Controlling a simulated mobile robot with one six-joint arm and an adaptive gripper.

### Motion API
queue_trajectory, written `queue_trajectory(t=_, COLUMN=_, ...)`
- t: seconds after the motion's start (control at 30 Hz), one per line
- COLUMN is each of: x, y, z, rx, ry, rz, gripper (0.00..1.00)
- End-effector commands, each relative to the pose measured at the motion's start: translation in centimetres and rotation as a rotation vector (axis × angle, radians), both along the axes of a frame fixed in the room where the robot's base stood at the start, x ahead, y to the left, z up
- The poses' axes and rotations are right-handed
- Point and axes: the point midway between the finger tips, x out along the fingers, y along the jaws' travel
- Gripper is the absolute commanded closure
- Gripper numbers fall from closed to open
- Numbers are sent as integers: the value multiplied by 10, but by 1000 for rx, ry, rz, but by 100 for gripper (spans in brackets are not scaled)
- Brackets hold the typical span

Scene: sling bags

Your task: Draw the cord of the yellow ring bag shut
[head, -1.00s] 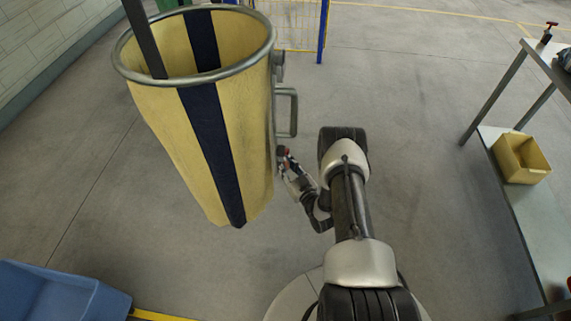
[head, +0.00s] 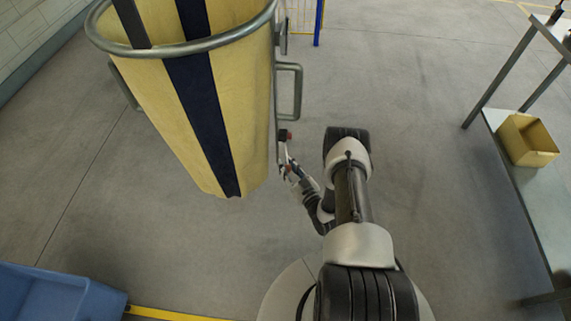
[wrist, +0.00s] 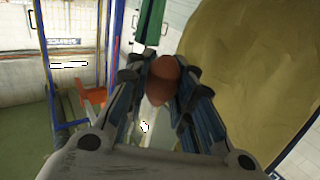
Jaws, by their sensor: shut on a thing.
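The yellow ring bag (head: 150,110) hangs at left in the head view, with a dark blue stripe and a grey metal ring (head: 185,47) around its wide-open mouth. In the wrist view, its yellow cloth (wrist: 245,70) fills the right side. My gripper (head: 286,148) is beside the bag's right side, below a grey handle. It is shut on a reddish-brown knob (wrist: 163,80), which shows between the fingers in the wrist view. A small red part (head: 285,134) shows at the fingertips in the head view. A thin line runs along the bag's right edge above; I cannot tell if it is the cord.
A grey handle (head: 290,92) sticks out right of the bag. A blue bin (head: 60,296) stands at lower left. A metal table with a yellow bin (head: 527,140) on its lower shelf is at right. The floor between my arm and the table is clear.

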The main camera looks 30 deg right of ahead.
Motion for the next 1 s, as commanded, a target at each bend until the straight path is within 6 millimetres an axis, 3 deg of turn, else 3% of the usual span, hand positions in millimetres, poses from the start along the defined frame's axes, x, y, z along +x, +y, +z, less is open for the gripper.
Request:
queue_trajectory(t=0.17, x=-3, y=-3, z=-5, rx=0, ry=16, rz=-13, gripper=100)
queue_trajectory(t=0.2, x=-3, y=-3, z=-5, rx=0, ry=17, rz=-14, gripper=79)
queue_trajectory(t=0.53, x=-2, y=-2, z=-4, rx=1, ry=13, rz=-9, gripper=57)
queue_trajectory(t=0.87, x=-3, y=-1, z=-3, rx=2, ry=10, rz=-7, gripper=56)
queue_trajectory(t=1.0, x=-15, y=-3, z=-3, rx=3, ry=12, rz=-10, gripper=56)
